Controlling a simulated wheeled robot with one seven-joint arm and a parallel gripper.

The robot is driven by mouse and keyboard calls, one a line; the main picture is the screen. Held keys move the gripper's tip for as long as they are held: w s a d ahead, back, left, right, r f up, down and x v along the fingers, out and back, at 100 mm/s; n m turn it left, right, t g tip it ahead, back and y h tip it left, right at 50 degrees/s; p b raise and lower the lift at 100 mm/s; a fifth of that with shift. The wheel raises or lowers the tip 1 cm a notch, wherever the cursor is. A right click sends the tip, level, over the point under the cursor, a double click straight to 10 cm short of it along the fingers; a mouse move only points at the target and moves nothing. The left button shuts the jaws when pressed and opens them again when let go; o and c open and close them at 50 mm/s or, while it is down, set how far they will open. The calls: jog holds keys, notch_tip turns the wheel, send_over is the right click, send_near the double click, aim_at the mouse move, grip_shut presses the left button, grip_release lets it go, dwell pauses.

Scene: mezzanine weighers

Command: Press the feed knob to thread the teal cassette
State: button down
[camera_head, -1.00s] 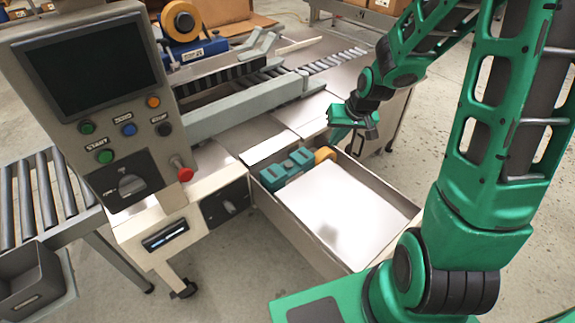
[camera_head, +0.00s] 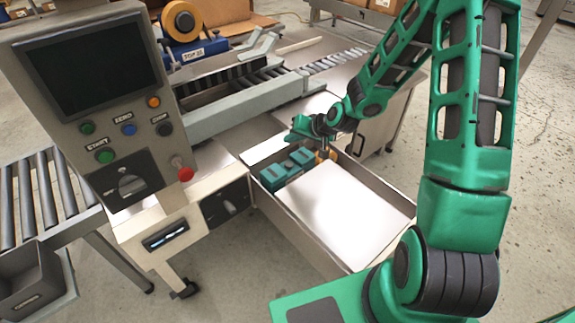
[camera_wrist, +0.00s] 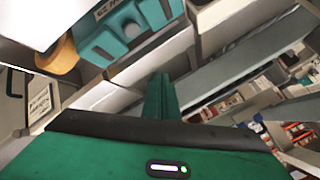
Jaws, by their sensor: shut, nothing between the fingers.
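The teal cassette (camera_head: 286,171) sits in the back left of the open drawer, with an orange roll (camera_head: 326,155) beside it on the right. In the wrist view the cassette (camera_wrist: 112,45) is at the top, with a round grey knob (camera_wrist: 132,29) on its face. That may be the feed knob; no label on it is readable. The orange roll (camera_wrist: 57,55) shows at its left. My gripper (camera_head: 322,146) is above the drawer's back edge near the roll, partly hiding it. Its fingers (camera_wrist: 160,85) are shut and empty, apart from the knob in the wrist view.
A white panel (camera_head: 331,203) covers much of the drawer (camera_head: 300,240). The control console (camera_head: 90,100) with a red button (camera_head: 185,173) stands at left. Floor at right is clear.

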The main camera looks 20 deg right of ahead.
aim_at(291, 166)
jog(key=shift+f, duration=4.35)
jog(key=shift+f, duration=0.15)
jog(key=shift+f, duration=0.25)
jog(key=shift+s+f, duration=0.1)
jog(key=shift+f, duration=0.7)
jog(key=shift+r, duration=1.25)
jog(key=shift+r, duration=2.5)
